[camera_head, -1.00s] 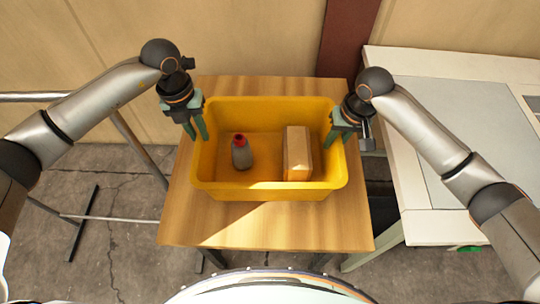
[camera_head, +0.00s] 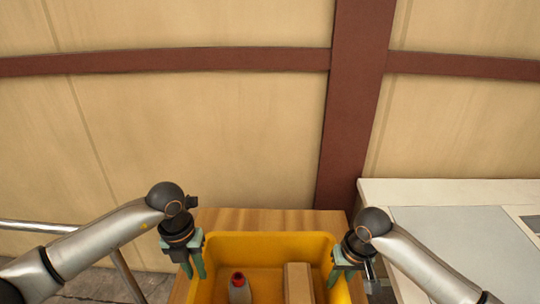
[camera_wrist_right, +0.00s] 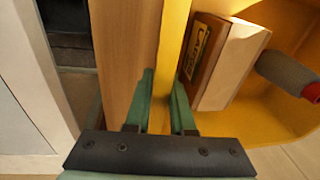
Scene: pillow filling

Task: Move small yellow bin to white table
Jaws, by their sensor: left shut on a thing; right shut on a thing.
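The yellow bin (camera_head: 270,243) stands on a wooden table at the bottom of the head view, its near part cut off by the frame. It holds a grey bottle with a red cap (camera_head: 239,287) and a cardboard box (camera_head: 299,283). My left gripper (camera_head: 193,272) is shut on the bin's left wall. My right gripper (camera_head: 346,279) is shut on the right wall. In the right wrist view, the right gripper's green fingers (camera_wrist_right: 160,100) straddle the bin's yellow wall (camera_wrist_right: 172,60). The white table (camera_head: 430,192) is to the right.
The wooden table (camera_head: 270,220) shows behind the bin and as a strip beside it in the right wrist view. The white table has a grey panel (camera_head: 465,240) on top. A wall with a brown post (camera_head: 352,100) is behind. A metal rail (camera_head: 40,227) is at left.

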